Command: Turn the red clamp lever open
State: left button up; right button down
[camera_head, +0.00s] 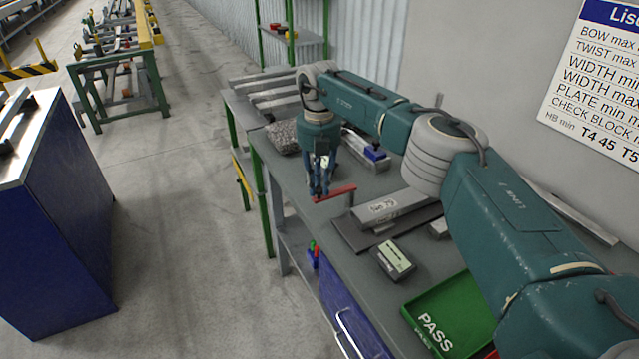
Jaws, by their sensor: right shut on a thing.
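The red clamp lever (335,194) is a thin red bar near the left edge of the grey workbench, by the clamped bar. My right gripper (319,192) points down at the lever's left end and is shut on it. The fingers hide that end of the lever. The lever's right end is free and shows in front of the gripper. My left gripper does not show.
The grey workbench (372,260) carries a metal bar (385,207) on a dark plate, a small dark box (393,259) with a pale label, and a green PASS tray (455,312). A blue cabinet (60,215) stands at left across the open floor.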

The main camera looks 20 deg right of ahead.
jog(key=shift+r, duration=0.1)
jog(key=c, duration=1.6)
grip_release()
jog(key=shift+o, duration=0.2)
notch_tip(320, 180, up, 12)
jog(key=shift+s, duration=0.1)
